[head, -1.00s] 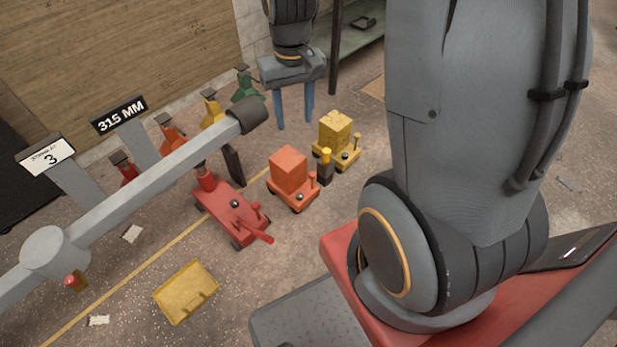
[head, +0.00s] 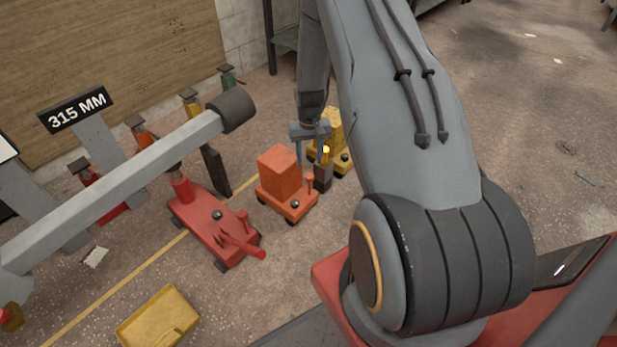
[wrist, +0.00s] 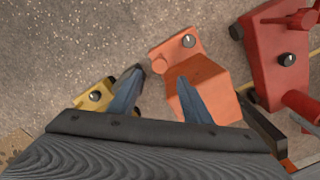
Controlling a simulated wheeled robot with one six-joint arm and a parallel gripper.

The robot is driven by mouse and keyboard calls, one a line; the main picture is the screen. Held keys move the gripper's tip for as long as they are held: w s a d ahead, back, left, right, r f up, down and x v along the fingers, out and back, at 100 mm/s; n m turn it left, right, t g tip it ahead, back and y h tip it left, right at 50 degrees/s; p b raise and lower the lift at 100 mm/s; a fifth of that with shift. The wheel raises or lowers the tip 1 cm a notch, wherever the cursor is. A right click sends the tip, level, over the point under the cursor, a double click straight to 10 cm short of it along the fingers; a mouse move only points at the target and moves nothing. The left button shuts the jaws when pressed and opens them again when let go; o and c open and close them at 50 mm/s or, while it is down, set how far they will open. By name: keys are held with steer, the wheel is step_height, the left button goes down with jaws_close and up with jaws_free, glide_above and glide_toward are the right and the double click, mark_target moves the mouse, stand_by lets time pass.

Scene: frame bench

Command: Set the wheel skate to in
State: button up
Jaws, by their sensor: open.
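I cannot tell for sure which item is the wheel skate. An orange block on a small wheeled base (head: 281,175) with a black knob and short upright peg sits on the floor. It also shows in the wrist view (wrist: 205,72). A similar yellow wheeled piece (head: 343,160) stands behind it, partly hidden by my arm; only its corner (wrist: 92,99) shows in the wrist view. A dark post with a yellow top (head: 323,176) stands between them. My gripper (head: 310,160) points down near this post, open, its fingers apart (wrist: 160,82). I see nothing held.
A red trolley jack (head: 212,220) stands left of the orange piece. A grey beam (head: 130,175) crosses the left, with a "315 MM" sign (head: 77,109) above it. A yellow tray (head: 158,312) lies in front.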

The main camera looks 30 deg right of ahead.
mark_target(309, 175)
step_height(309, 175, down, 8)
steer(key=shift+r+b, duration=0.1)
steer(key=shift+b, duration=1.05)
jaws_close()
